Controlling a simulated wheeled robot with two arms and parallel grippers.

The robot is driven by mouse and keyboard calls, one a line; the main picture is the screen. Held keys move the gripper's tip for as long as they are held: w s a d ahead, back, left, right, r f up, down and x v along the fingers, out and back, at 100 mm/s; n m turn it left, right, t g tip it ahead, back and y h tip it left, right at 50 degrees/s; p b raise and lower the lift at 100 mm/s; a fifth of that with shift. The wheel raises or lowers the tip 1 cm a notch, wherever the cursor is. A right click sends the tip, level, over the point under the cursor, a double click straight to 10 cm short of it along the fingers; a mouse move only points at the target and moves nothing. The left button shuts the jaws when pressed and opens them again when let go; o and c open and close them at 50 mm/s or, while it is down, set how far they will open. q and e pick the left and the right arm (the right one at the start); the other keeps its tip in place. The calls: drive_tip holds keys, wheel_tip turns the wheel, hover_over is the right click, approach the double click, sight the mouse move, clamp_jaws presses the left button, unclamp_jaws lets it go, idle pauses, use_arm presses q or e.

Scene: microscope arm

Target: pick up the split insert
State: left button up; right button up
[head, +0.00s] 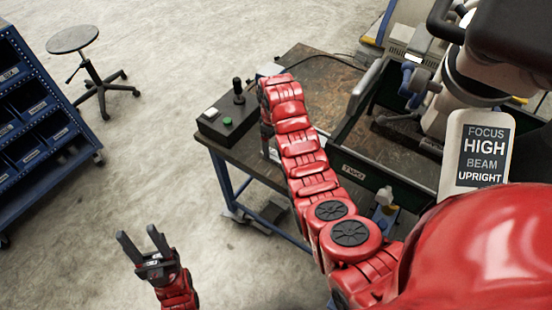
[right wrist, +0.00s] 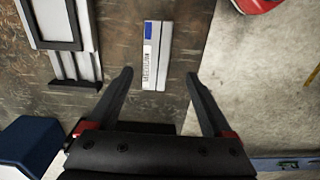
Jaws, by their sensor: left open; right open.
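What looks like the split insert (right wrist: 157,58) is a silver block with a lengthwise seam, a blue mark and a barcode label. It lies flat on the worn brown tabletop (right wrist: 115,30) in the right wrist view. My right gripper (right wrist: 160,75) is open, its fingers apart on either side of the block's near end in the picture; I cannot tell their height above it. In the head view my right arm hides most of that gripper and I cannot make out the insert clearly. My left gripper (head: 138,233) is open and empty over the floor at lower left.
Beside the insert lies a black-framed pale fixture (right wrist: 60,25); the table edge is close on its other side. A control box (head: 228,118) with a joystick stands on the table corner. A dark bin labelled TWO (head: 353,172) and microscope sign (head: 484,150) are at right.

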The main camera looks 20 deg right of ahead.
sight(276, 156)
drive_tip(key=shift+s+d+f+p, duration=0.1)
drive_tip(key=shift+d+f+p, duration=0.05)
drive_tip(key=shift+f+p, duration=0.25)
drive_tip(key=f, duration=0.1)
drive_tip(key=f+p, duration=0.1)
drive_tip(key=f, duration=0.1)
drive_tip(key=shift+d, duration=0.3)
drive_tip(key=shift+f, duration=0.65)
drive_tip(key=shift+r, duration=0.1)
clamp_jaws()
